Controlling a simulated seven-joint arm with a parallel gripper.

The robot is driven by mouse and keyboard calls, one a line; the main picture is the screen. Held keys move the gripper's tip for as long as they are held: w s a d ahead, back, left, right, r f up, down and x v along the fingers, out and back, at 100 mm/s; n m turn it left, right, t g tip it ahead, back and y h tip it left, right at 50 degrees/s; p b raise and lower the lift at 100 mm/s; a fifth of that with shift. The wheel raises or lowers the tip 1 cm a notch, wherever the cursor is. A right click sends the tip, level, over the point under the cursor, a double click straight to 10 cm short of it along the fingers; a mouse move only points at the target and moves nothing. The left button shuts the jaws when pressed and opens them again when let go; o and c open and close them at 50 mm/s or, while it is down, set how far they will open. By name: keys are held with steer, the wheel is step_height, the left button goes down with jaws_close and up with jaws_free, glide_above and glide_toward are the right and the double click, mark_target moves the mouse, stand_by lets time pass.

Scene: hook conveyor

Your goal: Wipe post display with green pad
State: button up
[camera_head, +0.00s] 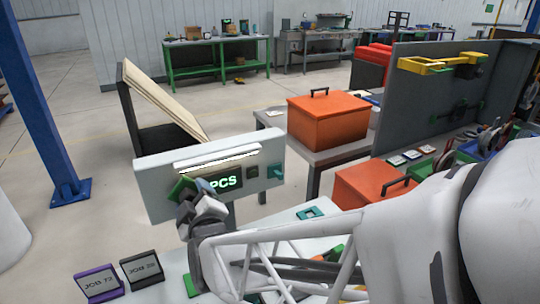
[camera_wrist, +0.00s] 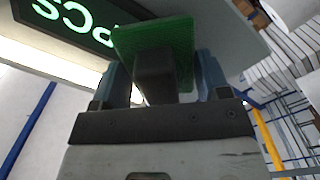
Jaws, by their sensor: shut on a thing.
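My gripper (camera_head: 197,197) is shut on the dark handle of the green pad (camera_head: 182,188). In the wrist view the green pad (camera_wrist: 150,38) sits between the two blue-grey fingers of my gripper (camera_wrist: 160,75), its face turned toward the panel. The post display (camera_head: 222,182) is a dark screen with green "PCS" text on a light grey upright panel (camera_head: 160,180). The pad is at the left end of the display and hides part of it. In the wrist view the display (camera_wrist: 70,20) shows at the upper left, next to the pad. I cannot tell whether the pad touches it.
A white light bar (camera_head: 216,159) runs above the display. A teal part (camera_head: 275,171) is on the panel's right. Two sign stands, purple (camera_head: 99,283) and black (camera_head: 142,269), stand on the white table. Orange toolboxes (camera_head: 328,120) are to the right.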

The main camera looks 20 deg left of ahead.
steer(key=v, duration=0.6)
stand_by(0.7)
steer(key=shift+s+d, duration=0.1)
steer(key=shift+v, duration=1.4)
steer(key=shift+r, duration=0.1)
